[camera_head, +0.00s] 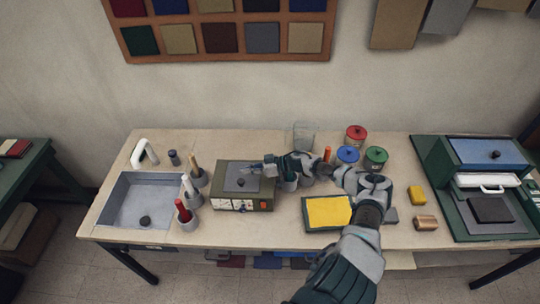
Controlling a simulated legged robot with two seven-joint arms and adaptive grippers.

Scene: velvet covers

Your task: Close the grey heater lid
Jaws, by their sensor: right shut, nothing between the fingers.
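The heater (262,191) is an olive-green box with white dials on its front, standing left of the middle of the table. Its grey lid (233,172) shows at the top of the box with a small dark knob on it. The lid looks about flat, but I cannot tell whether it is fully down. My right gripper (250,168) is shut and empty, with its fingertips at the lid's right far side. I cannot tell whether they touch it. My left gripper is not in view.
Cups with coloured handles (188,222) stand left of the heater, beside a grey sink (120,205). A yellow pad (328,211) lies on the right. Red (355,138), blue (347,156) and green cans (376,159) stand behind my arm. A green press (432,160) fills the right end.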

